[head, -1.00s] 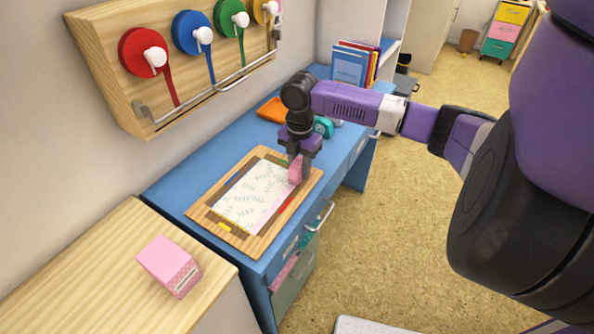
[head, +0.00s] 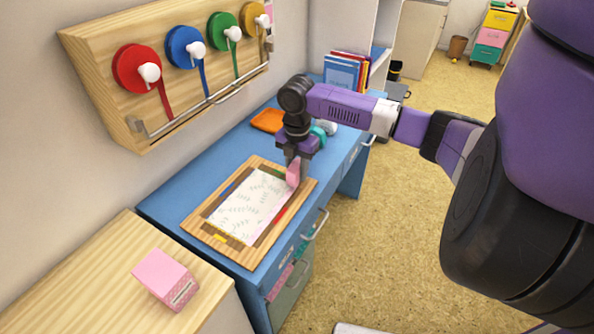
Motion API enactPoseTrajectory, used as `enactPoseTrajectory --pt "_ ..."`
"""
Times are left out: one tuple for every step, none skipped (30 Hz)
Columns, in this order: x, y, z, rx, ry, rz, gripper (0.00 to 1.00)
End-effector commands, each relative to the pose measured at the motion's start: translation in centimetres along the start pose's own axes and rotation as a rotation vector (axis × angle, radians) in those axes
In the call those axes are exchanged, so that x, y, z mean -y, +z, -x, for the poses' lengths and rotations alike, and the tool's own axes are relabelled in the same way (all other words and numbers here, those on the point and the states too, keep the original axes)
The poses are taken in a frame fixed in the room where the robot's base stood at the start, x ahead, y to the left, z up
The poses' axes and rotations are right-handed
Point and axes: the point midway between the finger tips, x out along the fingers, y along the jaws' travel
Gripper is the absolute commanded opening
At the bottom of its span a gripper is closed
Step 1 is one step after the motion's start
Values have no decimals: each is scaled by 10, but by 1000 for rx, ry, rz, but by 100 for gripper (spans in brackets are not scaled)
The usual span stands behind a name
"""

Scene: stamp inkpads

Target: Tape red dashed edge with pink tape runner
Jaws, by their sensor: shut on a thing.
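My gripper (head: 292,163) is shut on the pink tape runner (head: 293,175). It holds the runner at the upper right part of the wooden board (head: 190,222), near the far end of the right edge. I cannot tell whether the runner touches the sheet. A pale sheet with a leaf pattern (head: 246,212) lies on the board. Blue, green and yellow marks show on the other sides. Dashes are too small to make out.
The board lies on a blue desk (head: 165,205). An orange tray (head: 268,121) and a teal item (head: 319,136) stand behind. A pink box (head: 165,278) sits on the wooden cabinet at front left. A rack of coloured tape rolls (head: 137,68) hangs on the wall.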

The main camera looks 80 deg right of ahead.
Motion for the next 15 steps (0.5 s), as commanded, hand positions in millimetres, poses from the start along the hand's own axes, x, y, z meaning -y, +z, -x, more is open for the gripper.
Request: enactPoseTrajectory --pt "0 0 10 0 1 0 0" --pt "0 0 13 0 1 0 0" --pt "0 0 16 0 0 1 0" --pt "0 0 19 0 0 1 0" --pt "0 0 22 0 0 1 0" --pt "0 0 25 0 0 1 0" --pt "0 0 28 0 0 1 0" --pt "0 0 31 0 0 1 0" --pt "0 0 34 0 1 1 0" --pt "0 0 37 0 1 1 0" --pt "0 0 40 0 1 1 0" --pt "0 0 43 0 1 1 0" --pt "0 0 46 0 1 1 0" --pt "0 0 49 0 1 1 0" --pt "0 0 52 -1 1 1 0"
